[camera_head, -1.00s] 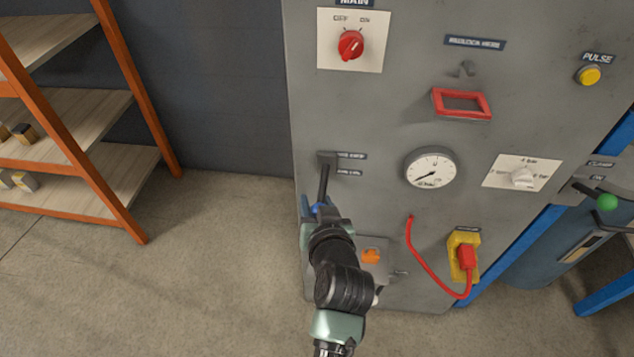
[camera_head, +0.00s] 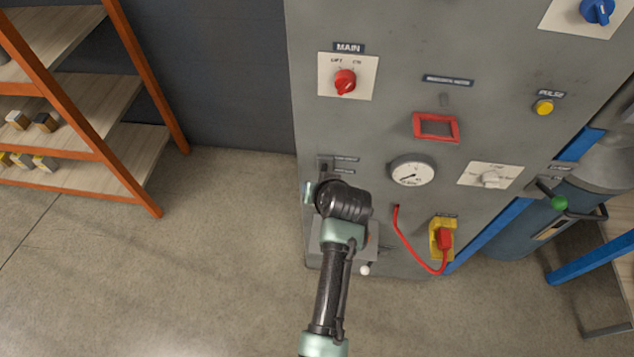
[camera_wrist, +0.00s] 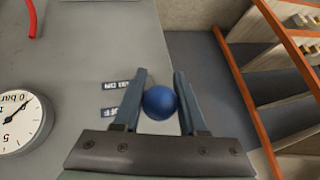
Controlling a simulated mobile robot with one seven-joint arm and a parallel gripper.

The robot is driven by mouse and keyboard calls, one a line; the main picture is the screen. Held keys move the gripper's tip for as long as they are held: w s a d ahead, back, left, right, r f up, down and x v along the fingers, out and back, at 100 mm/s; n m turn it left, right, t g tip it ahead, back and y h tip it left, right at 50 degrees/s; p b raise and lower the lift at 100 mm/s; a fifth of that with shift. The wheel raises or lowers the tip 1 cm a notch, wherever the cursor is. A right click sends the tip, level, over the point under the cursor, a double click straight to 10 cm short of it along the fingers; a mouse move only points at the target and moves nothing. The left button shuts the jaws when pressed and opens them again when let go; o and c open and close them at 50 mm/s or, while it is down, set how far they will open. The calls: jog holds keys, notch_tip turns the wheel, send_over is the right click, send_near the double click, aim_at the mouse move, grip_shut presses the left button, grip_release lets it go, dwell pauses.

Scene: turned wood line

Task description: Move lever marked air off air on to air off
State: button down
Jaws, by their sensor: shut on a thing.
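The air lever (camera_head: 325,168) sits at the left edge of the grey panel in the head view; its lower part is hidden behind my wrist. Its blue ball knob (camera_wrist: 159,103) shows in the wrist view between the two fingers of my gripper (camera_wrist: 160,88), which is shut on it. The air on label (camera_wrist: 122,85) and the air off label (camera_wrist: 115,112) lie left of the knob in the wrist view, upside down. The knob appears nearer the level of the off label. In the head view two small labels (camera_head: 345,159) show beside the lever mount.
The grey panel (camera_head: 400,110) also carries a red main switch (camera_head: 345,82), a red frame (camera_head: 436,127), a gauge (camera_head: 412,171) and a red cable (camera_head: 410,245) in a yellow socket. An orange shelf rack (camera_head: 135,105) stands left. The floor between is clear.

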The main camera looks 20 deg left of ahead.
jog(key=shift+w+a+r, duration=0.1)
jog(key=shift+w+r, duration=0.25)
jog(key=shift+r, duration=0.4)
jog(key=c, duration=0.6)
grip_release()
jog(key=shift+c, duration=0.2)
jog(key=shift+o, duration=0.9)
jog(key=shift+s, duration=0.1)
jog(key=shift+f, duration=0.15)
jog(key=shift+s, duration=0.1)
jog(key=p+v, duration=0.1)
jog(key=v, duration=1.2)
